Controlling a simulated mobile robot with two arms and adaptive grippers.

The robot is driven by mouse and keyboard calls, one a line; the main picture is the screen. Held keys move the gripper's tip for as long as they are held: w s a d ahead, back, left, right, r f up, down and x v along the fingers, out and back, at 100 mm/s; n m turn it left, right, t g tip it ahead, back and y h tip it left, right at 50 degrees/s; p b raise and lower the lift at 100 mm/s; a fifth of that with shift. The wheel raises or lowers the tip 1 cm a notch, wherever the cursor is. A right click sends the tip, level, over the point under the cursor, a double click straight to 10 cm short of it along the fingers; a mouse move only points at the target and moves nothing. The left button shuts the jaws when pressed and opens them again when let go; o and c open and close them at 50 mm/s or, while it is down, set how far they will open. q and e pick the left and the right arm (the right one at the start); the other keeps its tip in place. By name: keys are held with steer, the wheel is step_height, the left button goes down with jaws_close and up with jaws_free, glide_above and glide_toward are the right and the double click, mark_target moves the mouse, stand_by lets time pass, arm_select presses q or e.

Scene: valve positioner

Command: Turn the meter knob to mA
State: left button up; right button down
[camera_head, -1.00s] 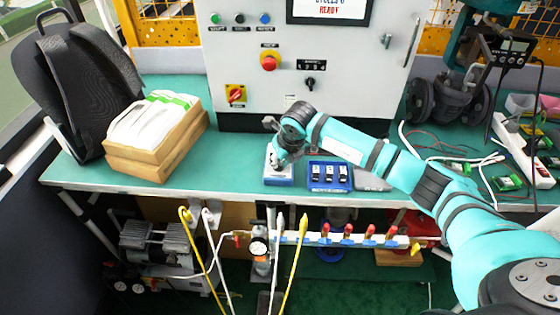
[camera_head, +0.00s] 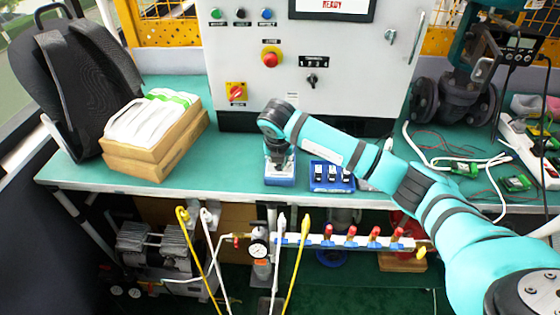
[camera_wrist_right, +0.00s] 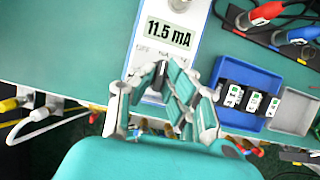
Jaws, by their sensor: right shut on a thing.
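The meter (camera_head: 281,181) is a small white and blue box near the front edge of the green bench. In the right wrist view its screen (camera_wrist_right: 168,34) reads 11.5 mA, with small printed labels below it. My right gripper (camera_head: 279,160) points down onto the meter. In the right wrist view its fingers (camera_wrist_right: 162,85) are closed together just below the labels, at the meter's knob. They hide the knob, so I cannot see its pointer. My left gripper is not in view.
A blue tray (camera_head: 345,185) with small modules stands right of the meter. A control cabinet (camera_head: 240,50) stands behind. Boxes (camera_head: 150,165) lie left, with free bench between them and the meter. Cables and circuit boards (camera_head: 515,184) lie right.

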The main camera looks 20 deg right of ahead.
stand_by(0.4)
steer(key=c, duration=1.4)
jaws_free()
steer(key=v, duration=1.2)
steer(key=shift+w, duration=0.1)
